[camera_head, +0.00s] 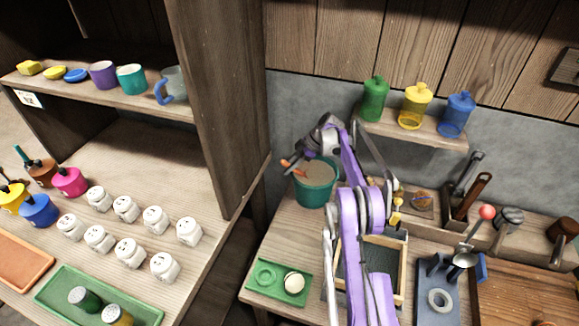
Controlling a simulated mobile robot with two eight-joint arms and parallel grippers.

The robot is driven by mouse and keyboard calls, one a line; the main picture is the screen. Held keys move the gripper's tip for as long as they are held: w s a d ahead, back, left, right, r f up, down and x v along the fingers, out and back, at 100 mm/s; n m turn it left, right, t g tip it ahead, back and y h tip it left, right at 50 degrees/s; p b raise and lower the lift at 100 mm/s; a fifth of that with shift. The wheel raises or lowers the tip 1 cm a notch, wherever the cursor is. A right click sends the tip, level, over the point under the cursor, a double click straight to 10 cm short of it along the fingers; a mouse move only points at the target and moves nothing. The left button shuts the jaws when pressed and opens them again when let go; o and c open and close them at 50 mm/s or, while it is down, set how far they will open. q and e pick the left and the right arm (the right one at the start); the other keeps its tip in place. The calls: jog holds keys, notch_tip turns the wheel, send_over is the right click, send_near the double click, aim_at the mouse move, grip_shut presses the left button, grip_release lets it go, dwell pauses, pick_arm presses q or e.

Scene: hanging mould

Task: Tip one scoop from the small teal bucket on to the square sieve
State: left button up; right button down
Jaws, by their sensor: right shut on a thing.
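The small teal bucket (316,193) stands at the back left of the workbench, filled with pale brown grainy material. My right gripper (296,158) is over the bucket's left rim, at the end of the purple arm. It is shut on a thin orange handle (287,164), which seems to be the scoop's. The scoop's bowl cannot be made out. The square sieve (402,272), a pale wooden frame around dark mesh, lies nearer the front. My arm covers its left part. My left gripper is not in view.
A green tray (262,291) with a ring and a pale round ball lies left of the sieve. A shelf (425,128) with green, yellow and blue jars hangs behind. A wooden upright (215,100) stands left. Tools fill the right side.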

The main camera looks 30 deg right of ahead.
jog(key=shift+r, duration=0.1)
jog(key=shift+r+p, duration=1.25)
jog(key=shift+r, duration=2.95)
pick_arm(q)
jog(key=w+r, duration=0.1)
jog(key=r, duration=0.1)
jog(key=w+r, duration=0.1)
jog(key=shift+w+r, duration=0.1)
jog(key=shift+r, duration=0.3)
